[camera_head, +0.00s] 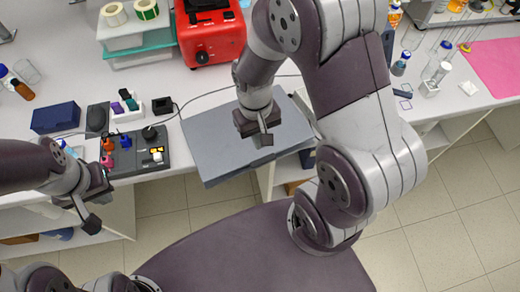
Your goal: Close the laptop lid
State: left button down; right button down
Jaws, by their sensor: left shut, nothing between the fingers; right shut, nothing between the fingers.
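The laptop (215,150) shows as a flat grey panel at the middle of the bench's front edge. Its near edge reaches out past the bench edge. No keyboard or screen shows, and I cannot tell whether a gap is left under the lid. My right gripper (264,139) is shut and empty, over the right-middle part of the panel; whether it touches the panel is unclear. My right arm hides some of the panel's far right side. My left gripper (91,223) is shut and empty, in front of the bench at the left, well apart from the laptop.
A control box with knobs (150,165) sits left of the laptop. A red device (212,38) stands behind it, and a dark blue box (56,117) lies further left. A thin cable runs behind the laptop. A pink mat (490,65) and small glassware lie at the right.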

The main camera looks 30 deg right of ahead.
aim_at(262, 162)
jog(key=f, duration=0.1)
jog(key=s+f, duration=0.1)
jog(key=f, duration=0.3)
jog(key=shift+s+f, duration=0.15)
jog(key=shift+s, duration=0.1)
jog(key=shift+w+f+p, duration=0.15)
jog(key=shift+f+p, duration=0.15)
jog(key=shift+f, duration=0.2)
pick_arm(q)
jog(key=shift+s+r, duration=0.3)
jog(key=shift+r, duration=0.1)
jog(key=shift+s, duration=0.1)
